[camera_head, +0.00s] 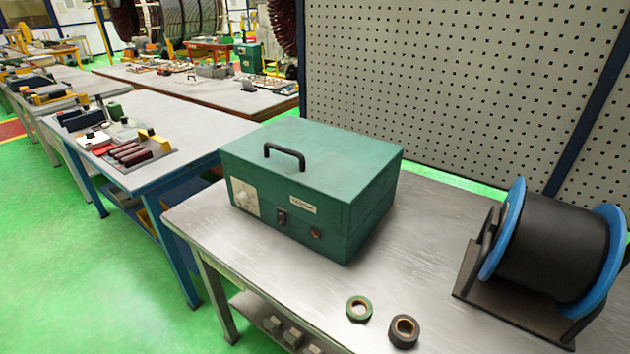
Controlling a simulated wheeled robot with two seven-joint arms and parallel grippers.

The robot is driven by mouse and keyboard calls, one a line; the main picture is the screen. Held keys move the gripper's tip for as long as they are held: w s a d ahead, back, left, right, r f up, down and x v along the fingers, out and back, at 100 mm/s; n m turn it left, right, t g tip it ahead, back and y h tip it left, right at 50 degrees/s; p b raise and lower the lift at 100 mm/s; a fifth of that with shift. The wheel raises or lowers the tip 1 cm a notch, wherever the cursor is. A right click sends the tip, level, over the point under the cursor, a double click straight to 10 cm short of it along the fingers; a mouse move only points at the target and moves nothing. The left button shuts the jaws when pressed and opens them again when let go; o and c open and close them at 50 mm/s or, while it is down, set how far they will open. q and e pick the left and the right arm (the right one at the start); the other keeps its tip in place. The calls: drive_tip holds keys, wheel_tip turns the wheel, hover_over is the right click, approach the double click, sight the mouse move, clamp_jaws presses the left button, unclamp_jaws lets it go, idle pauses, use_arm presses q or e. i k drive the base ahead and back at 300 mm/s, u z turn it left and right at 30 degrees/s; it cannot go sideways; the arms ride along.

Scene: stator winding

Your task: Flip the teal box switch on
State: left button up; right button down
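A teal box (310,180) with a black top handle sits on the grey metal table. Its front face carries a pale dial plate (245,197), a small dark switch (281,217), a white label and a small round brownish fitting (316,233). The switch is too small to tell its position. Neither of my grippers shows in the head view.
A green tape roll (359,308) and a dark tape roll (404,331) lie on the metal table (420,235) in front of the box. A blue-flanged black spool (552,245) on a stand is at right. A perforated panel (460,80) rises behind.

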sight(281, 215)
drive_tip(key=z, duration=1.65)
drive_tip(key=k, duration=0.4)
drive_tip(key=u, duration=0.6)
